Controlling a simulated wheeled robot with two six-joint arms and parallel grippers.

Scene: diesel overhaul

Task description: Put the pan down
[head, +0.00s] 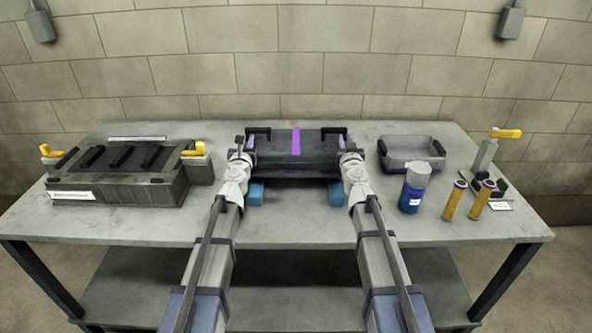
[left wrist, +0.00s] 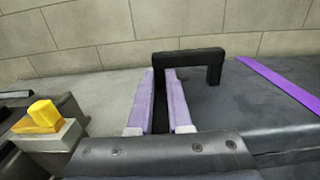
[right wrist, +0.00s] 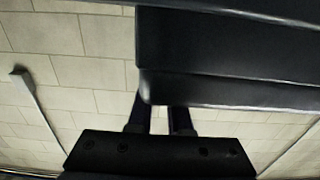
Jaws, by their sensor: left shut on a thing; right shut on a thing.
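The pan (head: 315,157) is a dark grey box with a purple stripe and a black handle near each end. It lies level at the middle of the table, over two blue blocks (head: 256,193); whether it touches them I cannot tell. My left gripper (head: 249,143) is shut on the left handle (left wrist: 212,56), its purple fingers (left wrist: 158,100) on either side of the bar. My right gripper (head: 343,143) is shut on the pan's right handle. In the right wrist view the pan's dark body (right wrist: 230,60) hides most of the grip.
On the table (head: 405,228), an engine block (head: 115,185) with yellow-topped parts stands left. At right are a grey tray (head: 410,150), a blue bottle (head: 413,188), two orange cylinders (head: 478,200) and a yellow-handled stand (head: 485,155). A wall is behind.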

